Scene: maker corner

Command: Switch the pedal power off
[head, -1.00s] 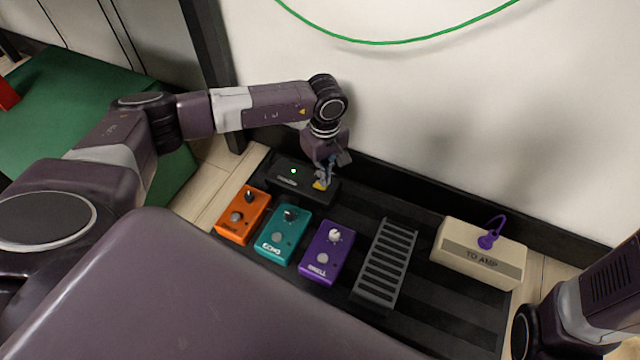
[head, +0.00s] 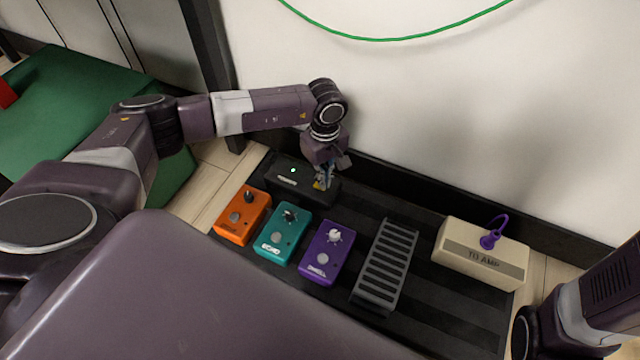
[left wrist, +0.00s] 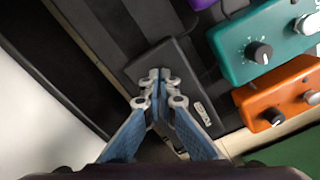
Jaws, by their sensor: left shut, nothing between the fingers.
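The black power box (head: 290,178) lies at the back left of the pedalboard, with a green light (head: 293,170) lit on its top. My left gripper (head: 322,184) is shut and empty, pointing down at the right end of the box. In the left wrist view the closed fingertips (left wrist: 158,88) are over the top of the power box (left wrist: 178,62); I cannot tell whether they touch it. The fingers hide part of the box's top, and no switch shows clearly. My right gripper is not in view; only part of my right arm shows at the right edge.
Orange (head: 241,216), teal (head: 283,232) and purple (head: 325,253) pedals stand in front of the box. A ridged black treadle pedal (head: 385,265) and a beige TO AMP box (head: 480,254) with a purple plug stand to the right. The wall (head: 420,120) is close behind.

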